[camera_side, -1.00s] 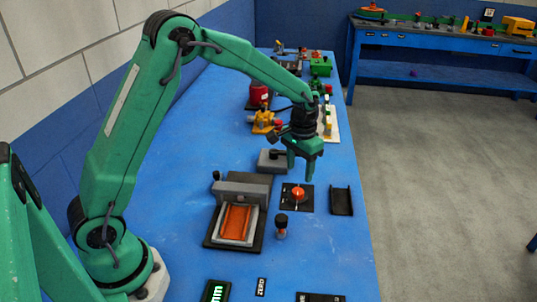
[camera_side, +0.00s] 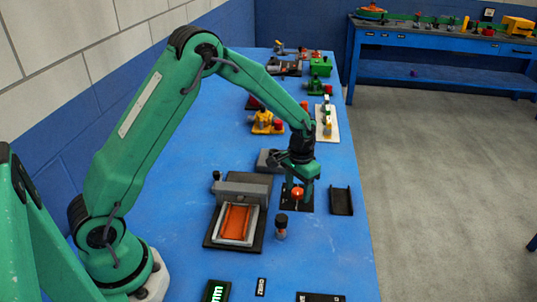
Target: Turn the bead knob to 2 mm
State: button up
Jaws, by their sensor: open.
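The bead knob appears to be the orange-red round knob (camera_side: 297,194) on a small black plate (camera_side: 302,208); its marks are too small to read. My green gripper (camera_side: 299,192) is open and pointing down over the plate. Its fingers are lowered at the knob and hide part of it and of the plate. I cannot tell whether they touch the knob.
Left of the plate stands a grey press-like fixture (camera_side: 241,190) with an orange panel (camera_side: 236,222) in a grey frame. A black-capped jar (camera_side: 281,226) stands in front, and a dark tray (camera_side: 341,201) lies to the right. A green display (camera_side: 216,291) sits at the front edge.

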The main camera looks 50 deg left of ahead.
jog(key=c, duration=1)
jog(key=shift+m, duration=0.5)
jog(key=m, duration=0.4)
jog(key=shift+m, duration=0.3)
jog(key=m, duration=0.6)
jog(key=o, duration=1)
